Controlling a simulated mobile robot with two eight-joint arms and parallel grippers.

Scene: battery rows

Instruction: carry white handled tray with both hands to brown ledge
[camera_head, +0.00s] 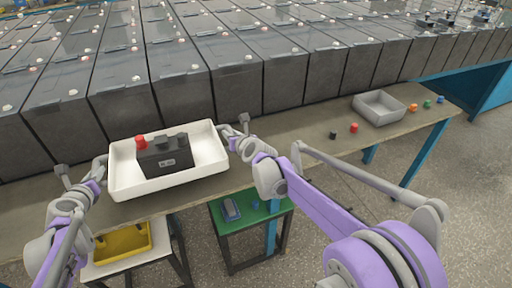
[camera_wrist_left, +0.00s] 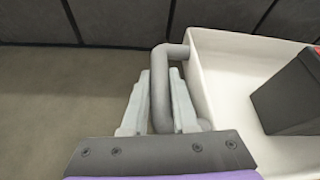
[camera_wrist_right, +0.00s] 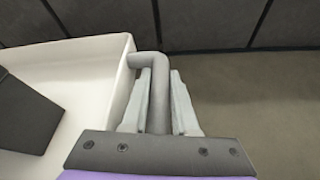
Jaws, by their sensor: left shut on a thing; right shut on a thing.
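The white handled tray (camera_head: 201,181) is at the left of the head view, over the brown ledge (camera_head: 295,135); I cannot tell whether it touches the ledge. A dark battery-like block (camera_head: 165,156) with a red knob (camera_head: 141,141) is inside it. My left gripper (camera_head: 99,168) is shut on the tray's left grey handle; in the left wrist view its fingers (camera_wrist_left: 159,105) are on either side of the handle bar. My right gripper (camera_head: 233,135) is shut on the right handle, also between the fingers in the right wrist view (camera_wrist_right: 160,100).
Rows of dark batteries (camera_head: 235,82) stand behind the ledge. A grey bin (camera_head: 380,108), a red cap (camera_head: 354,128) and a black cap (camera_head: 333,135) sit on its right. A green stool (camera_head: 250,225) and a stool with a yellow tray (camera_head: 122,243) stand in front.

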